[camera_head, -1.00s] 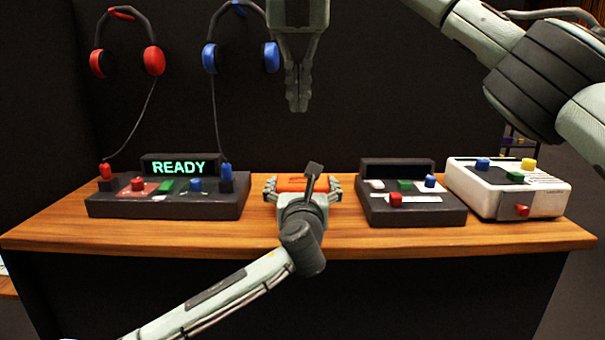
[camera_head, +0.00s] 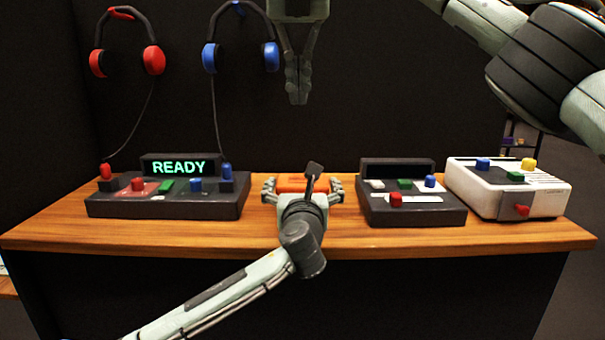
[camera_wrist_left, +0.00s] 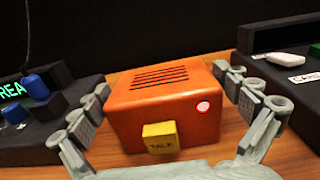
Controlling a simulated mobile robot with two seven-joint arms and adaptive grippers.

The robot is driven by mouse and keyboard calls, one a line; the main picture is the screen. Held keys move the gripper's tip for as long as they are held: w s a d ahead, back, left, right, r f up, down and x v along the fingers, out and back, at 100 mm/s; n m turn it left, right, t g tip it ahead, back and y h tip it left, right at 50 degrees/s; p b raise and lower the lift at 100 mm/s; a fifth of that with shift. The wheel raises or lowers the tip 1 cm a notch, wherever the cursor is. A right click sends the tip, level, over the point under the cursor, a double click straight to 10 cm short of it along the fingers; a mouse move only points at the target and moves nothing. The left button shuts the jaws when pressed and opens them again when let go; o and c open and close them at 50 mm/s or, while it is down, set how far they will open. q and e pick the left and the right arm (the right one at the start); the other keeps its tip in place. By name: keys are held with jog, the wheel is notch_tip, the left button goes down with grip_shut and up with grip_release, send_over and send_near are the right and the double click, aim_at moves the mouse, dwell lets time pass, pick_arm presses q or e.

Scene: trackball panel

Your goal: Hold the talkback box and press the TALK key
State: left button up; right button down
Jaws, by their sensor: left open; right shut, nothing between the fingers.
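The talkback box is an orange box (camera_wrist_left: 165,94) on the table, with slots on top, a lit red-pink lamp and a yellow TALK key (camera_wrist_left: 161,137) on its near face. In the head view only part of the orange box (camera_head: 291,185) shows past my left wrist, and the key is hidden. My left gripper (camera_head: 302,188) is open, with one finger on each side of the box; in the left wrist view a gap shows between the left gripper's fingers (camera_wrist_left: 168,108) and the box sides. My right gripper (camera_head: 297,98) is shut and empty, pointing down above and behind the box.
A dark console (camera_head: 168,205) with a READY display stands left of the box. A dark panel (camera_head: 412,208) and a white box (camera_head: 508,190) with coloured buttons stand right. Red headphones (camera_head: 127,45) and blue headphones (camera_head: 240,45) hang behind. The table front (camera_head: 400,240) is clear.

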pick_arm(q)
jog(key=s, duration=1.2)
jog(key=shift+s+p, duration=1.85)
jog(key=shift+s, duration=1.1)
notch_tip(320, 180, up, 4)
jog(key=p, duration=0.4)
jog(key=shift+p, duration=0.35)
jog(key=shift+f, duration=0.1)
